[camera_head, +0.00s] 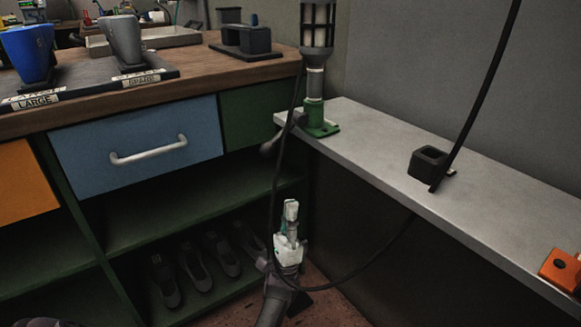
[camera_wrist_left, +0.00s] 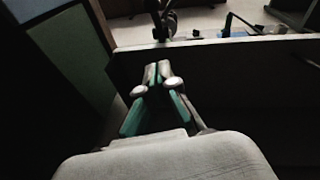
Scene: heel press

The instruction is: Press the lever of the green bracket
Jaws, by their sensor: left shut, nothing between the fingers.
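The green bracket (camera_head: 320,128) stands at the near left end of the grey shelf (camera_head: 400,160) in the head view. It holds upright a grey tube with a dark caged top (camera_head: 317,28). A dark rounded part (camera_head: 268,147) juts out left of the bracket beside the shelf end; it looks like the lever. My left gripper (camera_head: 291,207) is below the shelf level, apart from the bracket, pointing up, shut and empty. In the left wrist view its fingertips (camera_wrist_left: 158,70) are together below the shelf edge, with a dark shape above them that I cannot tell clearly. My right gripper is not in view.
A wooden bench with a blue drawer (camera_head: 140,145) stands at left, with several dark shoes (camera_head: 195,268) on its lower shelf. A black cable (camera_head: 380,255) loops around near my left gripper. A black square holder (camera_head: 428,163) and an orange block (camera_head: 561,268) are farther right.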

